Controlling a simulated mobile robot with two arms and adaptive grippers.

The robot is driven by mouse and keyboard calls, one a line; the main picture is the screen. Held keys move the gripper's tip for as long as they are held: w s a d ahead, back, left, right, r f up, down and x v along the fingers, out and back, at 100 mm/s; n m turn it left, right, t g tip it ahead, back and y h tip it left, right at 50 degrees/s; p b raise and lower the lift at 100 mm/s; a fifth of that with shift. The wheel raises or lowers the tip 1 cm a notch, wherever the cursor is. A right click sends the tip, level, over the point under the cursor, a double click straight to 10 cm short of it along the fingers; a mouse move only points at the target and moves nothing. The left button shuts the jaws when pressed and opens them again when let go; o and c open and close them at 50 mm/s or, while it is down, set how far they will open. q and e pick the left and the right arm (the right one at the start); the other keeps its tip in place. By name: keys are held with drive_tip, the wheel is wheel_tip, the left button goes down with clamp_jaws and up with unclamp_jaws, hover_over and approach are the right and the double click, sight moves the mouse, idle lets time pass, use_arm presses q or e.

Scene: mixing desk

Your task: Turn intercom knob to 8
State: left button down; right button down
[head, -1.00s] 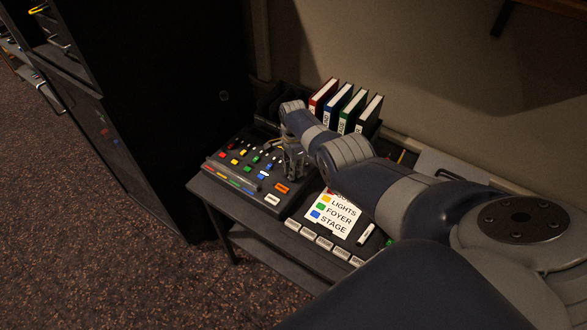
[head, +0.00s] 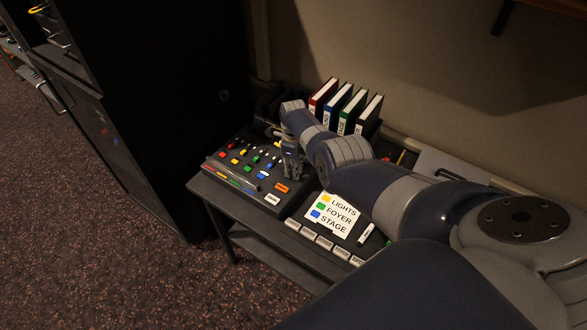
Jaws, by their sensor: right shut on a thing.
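My right gripper (head: 292,168) points down over the right part of the mixing desk (head: 231,182), beside the colored buttons. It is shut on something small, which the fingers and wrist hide. I cannot make out the intercom knob or its numbers. The desk carries rows of red, yellow, green and blue controls, an orange button (head: 282,187) and a white button (head: 272,199). My left gripper is not in view.
A label card (head: 331,213) reading LIGHTS, FOYER, STAGE lies right of the desk, with a white marker (head: 366,234) beside it. Several binders (head: 345,108) stand behind my arm. A black cabinet (head: 150,90) stands at the left.

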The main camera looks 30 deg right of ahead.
drive_tip(key=shift+w+r+m, duration=0.1)
drive_tip(key=shift+m, duration=0.4)
drive_tip(key=c, duration=1.5)
unclamp_jaws()
wheel_tip(320, 180, up, 12)
